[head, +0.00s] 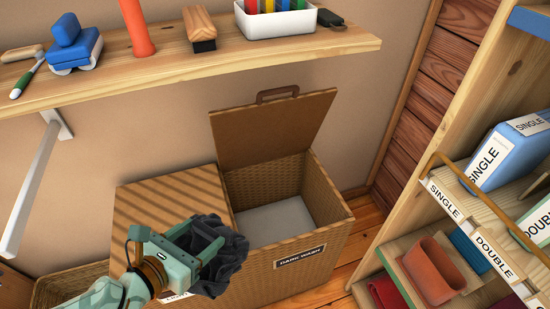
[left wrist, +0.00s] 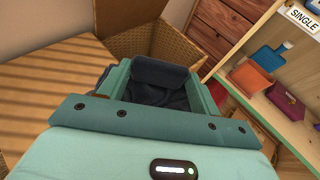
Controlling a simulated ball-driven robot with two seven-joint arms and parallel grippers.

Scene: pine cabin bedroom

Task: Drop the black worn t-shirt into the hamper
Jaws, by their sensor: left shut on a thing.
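My left gripper (head: 201,246) is shut on the black t-shirt (head: 222,262), a crumpled dark bundle. In the left wrist view the shirt (left wrist: 158,82) shows between the fingers of the left gripper (left wrist: 160,88). The hamper (head: 262,258) is a woven box labelled DARK WASH, with its lid (head: 270,130) raised against the wall. Its open compartment shows a pale bottom. The gripper and shirt are in front of the closed left lid, left of the opening in the head view. The label under the shirt is mostly hidden. My right gripper is not in view.
A wooden shelf (head: 300,52) with a brush, a white tray (head: 275,22) and other items runs above the hamper. Another wicker basket (head: 58,287) is at the lower left.

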